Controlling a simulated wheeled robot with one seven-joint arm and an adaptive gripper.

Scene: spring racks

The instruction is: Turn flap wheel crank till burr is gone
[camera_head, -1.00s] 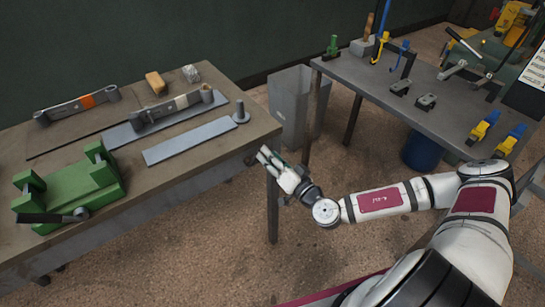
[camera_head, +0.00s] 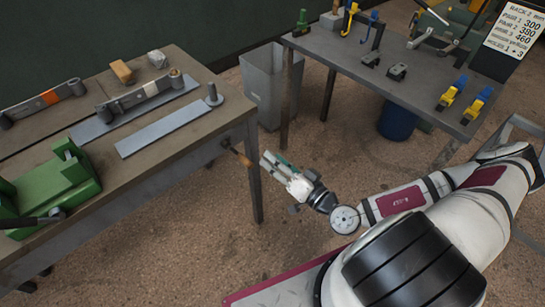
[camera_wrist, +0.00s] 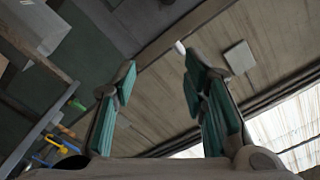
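My gripper (camera_head: 271,163) is in front of the left bench's right end, below the height of its top. In the wrist view my gripper (camera_wrist: 158,75) has its two green-padded fingers spread apart with nothing between them. A short brown handle (camera_head: 240,157) on a dark mount sticks out from the bench's right end, just left of my fingertips. It looks like a crank grip, and my gripper appears apart from it. I cannot make out a flap wheel or a burr in either view. The wrist view does not clearly show the handle.
The left bench (camera_head: 178,147) carries leaf-spring parts (camera_head: 140,98), flat steel strips (camera_head: 165,130), a green fixture (camera_head: 55,188) and a wooden block (camera_head: 122,71). A grey bin (camera_head: 266,88) stands behind. The right table (camera_head: 420,95) holds clamps. Floor between them is open.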

